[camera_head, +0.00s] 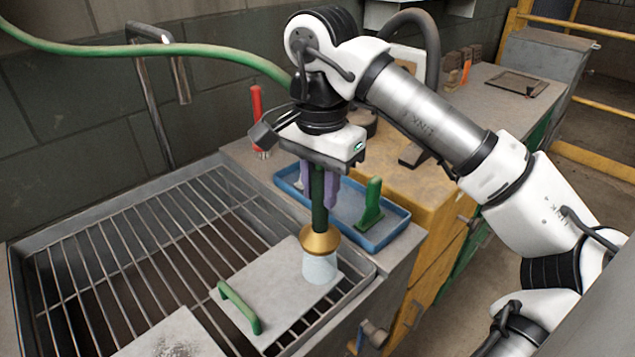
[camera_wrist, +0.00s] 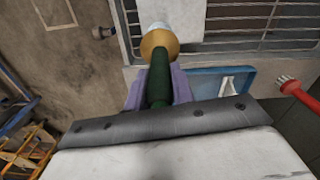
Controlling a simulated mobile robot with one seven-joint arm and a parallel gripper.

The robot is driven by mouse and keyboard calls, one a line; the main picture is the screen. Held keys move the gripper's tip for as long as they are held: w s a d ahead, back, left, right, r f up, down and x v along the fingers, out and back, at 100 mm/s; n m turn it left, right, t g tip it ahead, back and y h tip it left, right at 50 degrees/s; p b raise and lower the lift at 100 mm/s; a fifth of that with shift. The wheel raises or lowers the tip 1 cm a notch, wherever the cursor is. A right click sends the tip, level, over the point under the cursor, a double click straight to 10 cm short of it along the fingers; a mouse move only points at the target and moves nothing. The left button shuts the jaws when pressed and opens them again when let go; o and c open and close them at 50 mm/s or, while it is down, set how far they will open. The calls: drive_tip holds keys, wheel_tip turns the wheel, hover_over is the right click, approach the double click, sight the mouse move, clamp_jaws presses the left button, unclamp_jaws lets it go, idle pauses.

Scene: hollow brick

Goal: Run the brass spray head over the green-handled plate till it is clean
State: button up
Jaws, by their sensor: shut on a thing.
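My gripper (camera_head: 318,187) has purple fingers and is shut on the dark green handle of the brass spray head (camera_head: 320,240). The spray head points down over the green-handled plate (camera_head: 267,287), and a pale, whitish spray (camera_head: 320,267) comes from it onto the plate's right part. The plate lies flat on the sink grating, its green handle (camera_head: 240,307) at its left end. The visible plate surface looks plain grey without obvious dirt; the patch under the spray is hidden. In the wrist view the brass head (camera_wrist: 158,43) is above the plate's pale surface.
A second plate (camera_head: 172,338) with dark speckles lies on the grating (camera_head: 100,250) at the front. A blue tray (camera_head: 398,218) holding a green scraper-like tool (camera_head: 370,204) stands right of the sink. A red-handled brush (camera_head: 257,118) stands behind. A green hose (camera_head: 215,49) runs to my arm.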

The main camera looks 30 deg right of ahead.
drive_tip(key=shift+a, duration=0.1)
idle(0.5)
drive_tip(key=s+a+b, duration=0.1)
drive_tip(key=s+a, duration=0.1)
drive_tip(key=a, duration=0.5)
drive_tip(key=shift+a, duration=0.3)
idle(1.3)
drive_tip(key=shift+w, duration=0.1)
idle(0.6)
drive_tip(key=w+a+p, duration=0.3)
drive_tip(key=w, duration=1.2)
drive_tip(key=shift+w, duration=0.3)
drive_tip(key=shift+a, duration=0.15)
idle(0.7)
drive_tip(key=s+a, duration=0.2)
drive_tip(key=a, duration=1.1)
drive_tip(key=s+a+b, duration=0.1)
drive_tip(key=s+a, duration=0.2)
drive_tip(key=a, duration=1)
drive_tip(key=shift+s, duration=0.15)
